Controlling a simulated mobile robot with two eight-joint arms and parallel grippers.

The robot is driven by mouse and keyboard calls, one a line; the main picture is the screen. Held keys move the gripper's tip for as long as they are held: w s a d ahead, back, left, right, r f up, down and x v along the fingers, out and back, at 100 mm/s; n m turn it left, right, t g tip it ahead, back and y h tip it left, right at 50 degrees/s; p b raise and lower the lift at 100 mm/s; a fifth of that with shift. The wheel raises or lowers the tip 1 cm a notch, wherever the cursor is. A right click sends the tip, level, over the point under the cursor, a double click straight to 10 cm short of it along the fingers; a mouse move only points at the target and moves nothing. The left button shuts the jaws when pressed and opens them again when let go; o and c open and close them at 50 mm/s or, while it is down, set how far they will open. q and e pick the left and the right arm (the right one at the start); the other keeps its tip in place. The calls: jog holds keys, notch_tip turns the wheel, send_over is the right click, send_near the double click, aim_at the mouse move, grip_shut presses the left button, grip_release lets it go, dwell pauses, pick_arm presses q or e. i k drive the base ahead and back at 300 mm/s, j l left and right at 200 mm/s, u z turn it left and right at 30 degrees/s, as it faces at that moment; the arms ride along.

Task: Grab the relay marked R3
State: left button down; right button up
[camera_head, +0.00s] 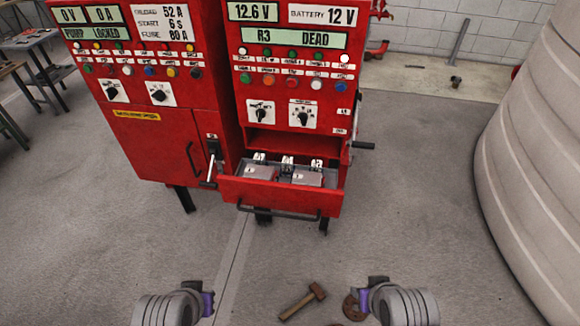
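An open drawer (270,195) juts from the lower right red cabinet. Grey block-shaped relays lie inside, one at the left (258,173) and one at the right (307,178). Small white tags stand behind them at the left (259,158), middle (287,162) and right (316,164); their marks are too small to read, so I cannot tell which is R3. A display (293,37) above reads "R3 DEAD". My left gripper (208,302) and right gripper (364,300) are low in the foreground, apart from the drawer; their finger gaps are not clear.
A hammer (302,301) and a brown ring-shaped piece (354,307) lie near my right gripper. A lever (212,162) stands left of the drawer, and a crank (362,146) sticks out right. A large pale tank (540,150) fills the right side.

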aim_at(317, 166)
jog(key=l+u, duration=0.15)
jog(key=u, duration=0.2)
jog(key=i+l+u, duration=0.1)
jog(key=u, duration=0.3)
jog(key=l+u, duration=0.55)
jog(key=l, duration=0.3)
jog(key=k+l+u, duration=0.15)
jog(key=l, duration=0.3)
jog(key=k+l, duration=0.1)
jog(key=l, duration=0.6)
jog(key=u, duration=0.05)
